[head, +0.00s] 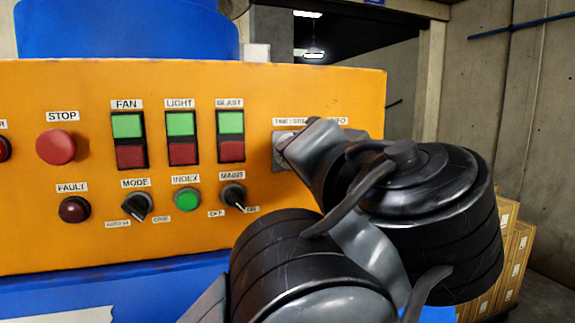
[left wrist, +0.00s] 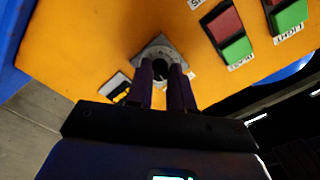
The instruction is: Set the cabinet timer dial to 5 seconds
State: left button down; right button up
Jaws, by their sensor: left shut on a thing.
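The timer dial is on the orange cabinet front, right of the BLAST buttons. In the head view only the left part of its grey plate (head: 281,158) shows; my gripper hides the rest. In the left wrist view its dark round knob (left wrist: 160,67) sits on a pale scale plate (left wrist: 154,47). My left gripper (head: 298,146) is shut on the knob, and its two dark fingers (left wrist: 166,78) lie on either side of it. The scale marks are too small to read, so the setting cannot be told. My right gripper is not in view.
The orange panel (head: 200,80) also carries a STOP button (head: 56,147), FAN (head: 129,140), LIGHT (head: 181,138) and BLAST (head: 230,135) button pairs. Below are the MODE (head: 137,206) and MAINS (head: 233,195) switches and the INDEX button (head: 187,200). Cardboard boxes (head: 515,260) stand at right.

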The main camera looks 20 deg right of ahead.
pick_arm(q)
jog(key=shift+m, duration=0.6)
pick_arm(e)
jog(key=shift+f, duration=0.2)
pick_arm(q)
jog(key=shift+s+m, duration=0.1)
jog(key=shift+m, duration=0.2)
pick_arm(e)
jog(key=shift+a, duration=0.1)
pick_arm(q)
jog(key=c, duration=1)
grip_release()
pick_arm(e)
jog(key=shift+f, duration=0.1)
